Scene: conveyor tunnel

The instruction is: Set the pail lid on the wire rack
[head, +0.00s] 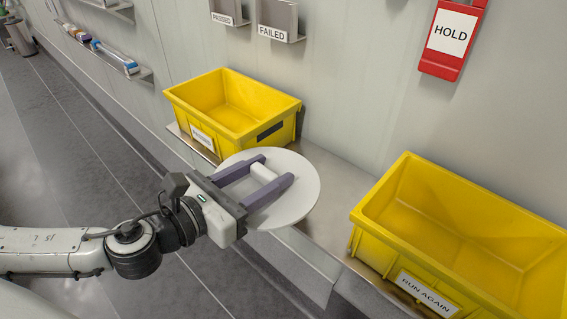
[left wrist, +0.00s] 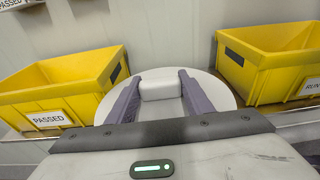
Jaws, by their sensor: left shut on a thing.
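The pail lid (head: 298,203) is a flat, pale round disc with a white block-shaped grip (head: 263,172) on top. My left gripper (head: 276,168) is shut on this grip, its two purple fingers on either side. The lid is held over the front edge of the metal shelf, between two yellow bins. In the left wrist view the lid (left wrist: 222,93) shows beyond and beside the fingers, with the grip (left wrist: 160,86) between them. No wire rack shows in either view. My right gripper is not in view.
A yellow bin (head: 178,97) marked PASSED in the wrist view stands at the left of the shelf (head: 335,190). Another yellow bin (head: 365,240) marked RUN AGAIN stands at the right. A red HOLD holder (head: 440,67) and a FAILED holder (head: 292,37) hang on the wall.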

